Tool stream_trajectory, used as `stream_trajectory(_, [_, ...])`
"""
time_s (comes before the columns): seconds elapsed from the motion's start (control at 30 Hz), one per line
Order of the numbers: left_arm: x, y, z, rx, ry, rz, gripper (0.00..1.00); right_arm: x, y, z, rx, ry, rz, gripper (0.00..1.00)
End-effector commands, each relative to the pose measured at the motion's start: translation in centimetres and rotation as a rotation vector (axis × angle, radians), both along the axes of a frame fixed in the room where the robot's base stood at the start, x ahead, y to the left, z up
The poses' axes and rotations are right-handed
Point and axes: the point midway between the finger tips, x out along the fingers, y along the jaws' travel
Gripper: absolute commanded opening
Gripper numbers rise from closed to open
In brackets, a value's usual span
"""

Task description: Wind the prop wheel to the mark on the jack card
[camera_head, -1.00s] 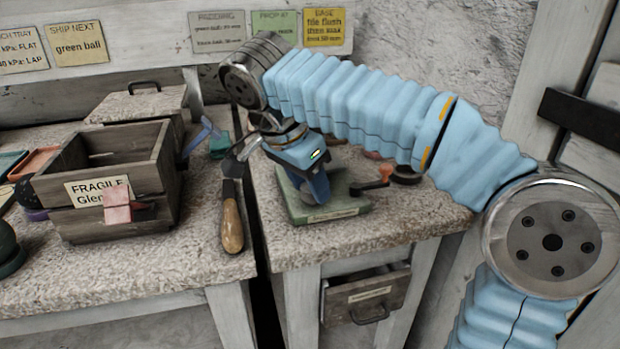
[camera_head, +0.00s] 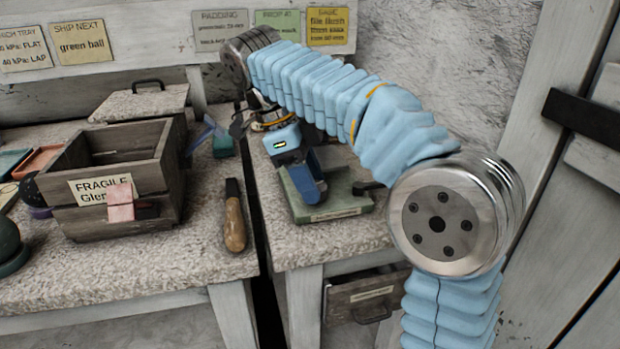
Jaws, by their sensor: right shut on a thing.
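My right gripper (camera_head: 308,178) has blue fingers and reaches down over the green base (camera_head: 345,203) of the prop jack on the right-hand bench. Its fingers are shut at the jack; the prop wheel between them is hidden by the gripper and my arm. A dark part (camera_head: 368,187) shows at the right of the base. A pale label lies on the base's front edge, too small to read. A green card headed "PROP AT" (camera_head: 277,27) hangs on the wall board, partly covered by my arm. My left gripper is out of view.
A wooden "FRAGILE" crate (camera_head: 118,215) stands on the left bench, with a wood-handled tool (camera_head: 234,222) beside it. A stone slab with a handle (camera_head: 140,102) lies behind. A dark gap separates the benches. A drawer (camera_head: 366,297) is partly open under the right bench.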

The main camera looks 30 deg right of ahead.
Motion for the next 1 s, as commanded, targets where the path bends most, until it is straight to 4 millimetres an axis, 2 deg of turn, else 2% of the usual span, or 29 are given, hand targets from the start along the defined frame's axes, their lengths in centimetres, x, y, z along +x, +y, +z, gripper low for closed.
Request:
stream_trajectory(0.43, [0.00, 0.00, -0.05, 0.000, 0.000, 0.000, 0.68, 0.01, -0.08, -0.16, -0.002, 0.009, -0.218, 0.12])
stream_trajectory(1.0, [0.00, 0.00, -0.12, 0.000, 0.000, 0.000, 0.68, -0.07, -0.19, -0.35, 0.000, 0.017, -0.254, 0.12])
